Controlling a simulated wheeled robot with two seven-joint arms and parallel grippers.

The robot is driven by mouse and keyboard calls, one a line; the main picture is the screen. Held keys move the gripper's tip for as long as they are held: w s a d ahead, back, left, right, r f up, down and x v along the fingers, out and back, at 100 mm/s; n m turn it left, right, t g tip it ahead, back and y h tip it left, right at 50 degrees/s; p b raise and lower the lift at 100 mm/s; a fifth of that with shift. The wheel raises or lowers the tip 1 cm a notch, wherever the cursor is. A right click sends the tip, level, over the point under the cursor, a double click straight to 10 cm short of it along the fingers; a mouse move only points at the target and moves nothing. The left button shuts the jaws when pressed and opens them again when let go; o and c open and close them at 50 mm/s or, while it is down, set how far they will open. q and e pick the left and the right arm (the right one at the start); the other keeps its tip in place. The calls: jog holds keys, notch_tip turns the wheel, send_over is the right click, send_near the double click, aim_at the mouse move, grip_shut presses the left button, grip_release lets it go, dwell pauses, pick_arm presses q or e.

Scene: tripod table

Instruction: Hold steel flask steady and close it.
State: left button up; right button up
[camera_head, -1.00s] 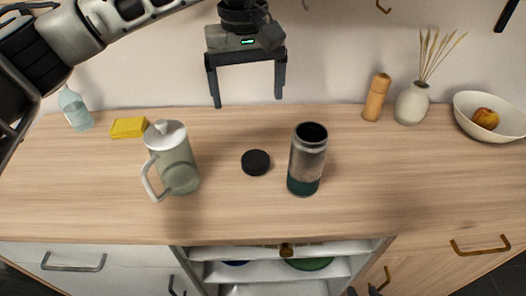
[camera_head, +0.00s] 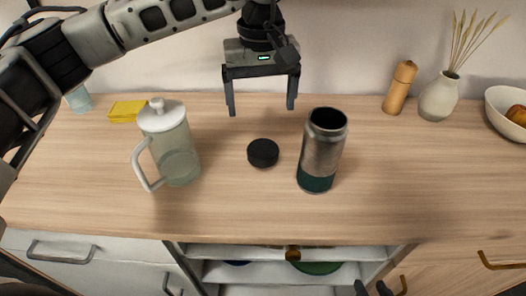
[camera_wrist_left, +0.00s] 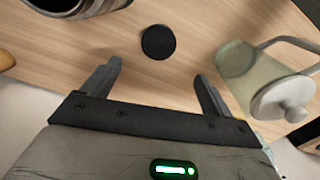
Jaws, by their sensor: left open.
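The steel flask (camera_head: 322,150) stands upright on the wooden counter, its dark open mouth facing up and a dark green band at its base. Its black round lid (camera_head: 263,153) lies flat on the counter just left of the flask, apart from it. The lid also shows in the left wrist view (camera_wrist_left: 158,42), with part of the flask (camera_wrist_left: 85,5) at the top left. My left gripper (camera_head: 261,108) is open and empty, fingers pointing down, above the counter's back part behind the lid. Dark tips of my right gripper (camera_head: 372,289) show at the bottom edge; most of it is hidden.
A glass pitcher with a white lid (camera_head: 172,155) stands left of the black lid. A yellow sponge (camera_head: 127,111), a wooden mill (camera_head: 400,88), a vase (camera_head: 439,97) and a fruit bowl (camera_head: 503,115) are along the back. The counter right of the flask is clear.

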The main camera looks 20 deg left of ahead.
pick_arm(q)
send_over(263, 148)
notch_tip(263, 148, down, 7)
jog(key=shift+a+f, duration=0.15)
jog(key=shift+f, duration=0.05)
jog(key=shift+f+p, duration=0.8)
jog(key=shift+f, duration=1.8)
jog(key=c, duration=1.1)
